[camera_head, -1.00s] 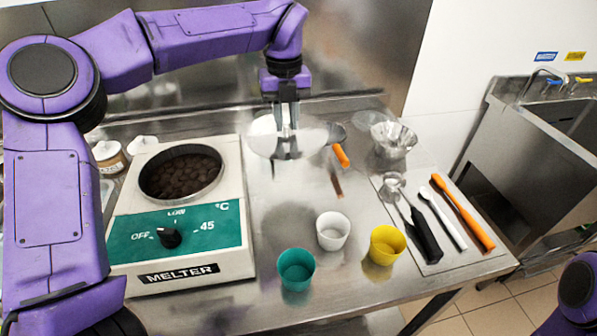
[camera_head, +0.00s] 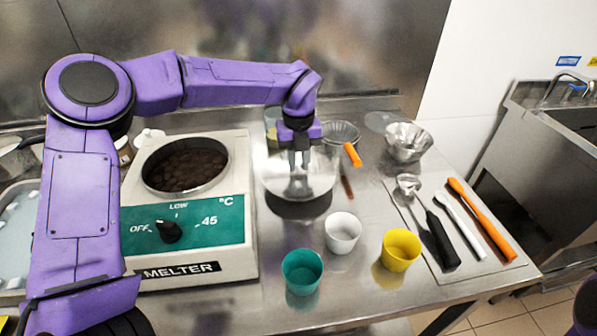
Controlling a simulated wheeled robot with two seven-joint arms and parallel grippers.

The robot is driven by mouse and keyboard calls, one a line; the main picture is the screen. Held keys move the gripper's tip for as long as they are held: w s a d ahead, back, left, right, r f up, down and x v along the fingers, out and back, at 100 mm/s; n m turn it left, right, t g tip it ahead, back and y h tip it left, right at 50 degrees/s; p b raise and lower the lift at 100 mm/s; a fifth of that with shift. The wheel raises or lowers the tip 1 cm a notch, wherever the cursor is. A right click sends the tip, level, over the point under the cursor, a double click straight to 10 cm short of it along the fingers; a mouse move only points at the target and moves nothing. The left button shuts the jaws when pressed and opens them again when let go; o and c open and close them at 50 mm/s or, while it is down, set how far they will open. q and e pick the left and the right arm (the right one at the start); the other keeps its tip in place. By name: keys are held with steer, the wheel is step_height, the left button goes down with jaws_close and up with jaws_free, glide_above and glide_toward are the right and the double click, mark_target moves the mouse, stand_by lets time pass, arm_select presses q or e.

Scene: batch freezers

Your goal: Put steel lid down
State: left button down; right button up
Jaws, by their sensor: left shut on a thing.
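The steel lid (camera_head: 322,182) is a round shiny disc to the right of the melter. My left gripper (camera_head: 300,168) is shut on it from above. The lid is tilted towards me, and a dark shadow or reflection shows on the steel table (camera_head: 370,290) below its near edge. I cannot tell whether the lid touches the table. The melter (camera_head: 190,210) stands open, with dark brown pieces in its round pot (camera_head: 185,168). My right gripper is not in view.
A teal cup (camera_head: 302,272), a white cup (camera_head: 342,232) and a yellow cup (camera_head: 400,250) stand in front of the lid. Metal bowls (camera_head: 408,142) and several utensils on a mat (camera_head: 478,266) are at the right.

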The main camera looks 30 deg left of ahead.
mark_target(299, 164)
arm_select(q)
steer(key=shift+f, duration=1.85)
steer(key=c, duration=1)
jaws_free()
steer(key=shift+o, duration=0.2)
step_height(299, 164, up, 12)
steer(key=shift+r, duration=0.2)
steer(key=shift+f, duration=0.1)
